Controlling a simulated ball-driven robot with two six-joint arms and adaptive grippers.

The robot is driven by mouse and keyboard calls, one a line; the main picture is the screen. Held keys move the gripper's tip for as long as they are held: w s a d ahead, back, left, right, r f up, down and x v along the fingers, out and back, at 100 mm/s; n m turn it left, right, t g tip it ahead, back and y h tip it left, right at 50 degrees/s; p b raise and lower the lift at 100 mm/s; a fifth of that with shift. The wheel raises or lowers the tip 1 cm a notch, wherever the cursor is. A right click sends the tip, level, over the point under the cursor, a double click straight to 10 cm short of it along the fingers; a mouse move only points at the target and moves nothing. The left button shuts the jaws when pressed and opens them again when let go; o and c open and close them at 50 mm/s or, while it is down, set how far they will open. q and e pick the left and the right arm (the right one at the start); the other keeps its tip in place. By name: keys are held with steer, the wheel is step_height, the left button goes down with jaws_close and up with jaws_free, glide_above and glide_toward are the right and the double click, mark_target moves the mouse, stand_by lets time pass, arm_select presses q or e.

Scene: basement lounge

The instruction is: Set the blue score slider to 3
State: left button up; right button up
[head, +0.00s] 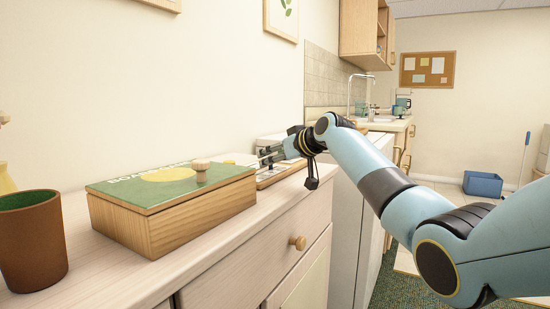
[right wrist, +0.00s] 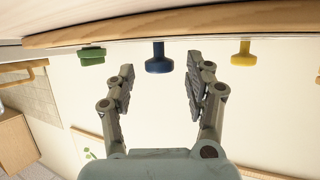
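The blue score slider (right wrist: 159,60) shows as a blue knob near the top of the right wrist view, between a green knob (right wrist: 91,55) and a yellow knob (right wrist: 242,54). My right gripper (right wrist: 160,74) is open, its fingers on either side of the blue knob's line, and no contact shows. In the head view my right gripper (head: 268,157) is over the wooden score board (head: 272,177) on the counter, partly hiding it. No scale numbers can be read. My left gripper is not in view.
A wooden box (head: 172,215) with a green lid and a knob stands left of the board, near the gripper. A brown cup (head: 32,250) stands at far left. The counter top (head: 110,275) is clear in front of the box.

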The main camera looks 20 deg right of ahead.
steer(key=shift+s, duration=0.1)
steer(key=shift+s+d+r, duration=0.15)
steer(key=shift+s, duration=0.15)
steer(key=v, duration=1.1)
